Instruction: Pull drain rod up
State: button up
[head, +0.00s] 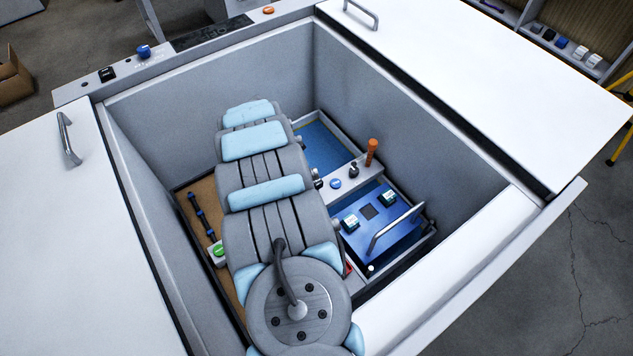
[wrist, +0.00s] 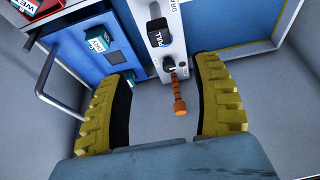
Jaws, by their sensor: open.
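The drain rod, an orange upright handle (head: 371,151), stands at the right end of the light grey control strip (head: 341,185) inside the open bay. In the wrist view the orange rod (wrist: 180,96) lies between my two yellow ribbed fingers. My gripper (wrist: 166,75) is open, with clear space on both sides of the rod, and neither finger visibly touches it. In the head view my own grey and light-blue arm hides my gripper and the left part of the strip.
A blue panel (head: 385,222) with a metal handle (head: 396,227) lies in front, and a blue basin (head: 322,145) behind. Grey bay walls (head: 400,115) enclose it; white lids flank it.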

aim_at(316, 181)
jog(key=b+x, duration=0.3)
jog(key=x, duration=0.7)
jog(key=shift+a, duration=0.1)
jog(key=shift+b+x, duration=1.7)
jog(key=shift+x, duration=0.15)
jog(key=shift+s, duration=0.1)
grip_shut()
